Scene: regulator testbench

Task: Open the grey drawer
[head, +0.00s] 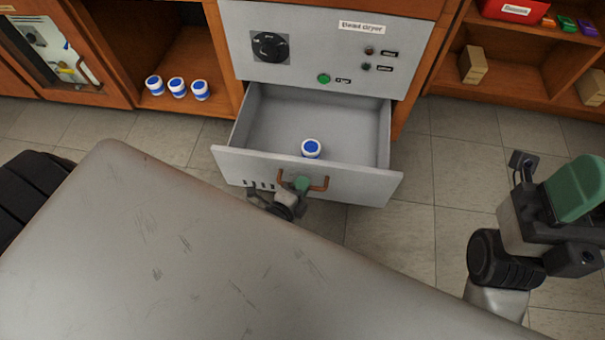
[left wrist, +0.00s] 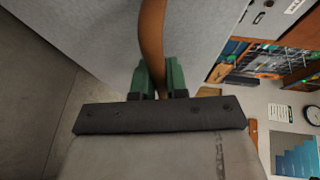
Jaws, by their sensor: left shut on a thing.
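The grey drawer (head: 262,167) is pulled out from the grey unit labelled "Bead dryer" (head: 320,90). A white jar with a blue lid (head: 311,148) stands inside it, near the front panel. The drawer has a copper-brown handle (head: 320,184) on its front. My left gripper (head: 301,184) is at that handle. In the left wrist view its green fingers (left wrist: 160,78) are shut around the brown handle bar (left wrist: 151,35). My right arm shows at the right of the head view, with a green part; its fingertips cannot be made out clearly.
Several white and blue jars (head: 177,87) stand on the lower shelf to the left. Small tan boxes (head: 473,65) sit on the right shelves, with a red box (head: 515,10) above. Tiled floor (head: 425,210) lies clear right of the drawer. The large grey surface in front hides part of the floor.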

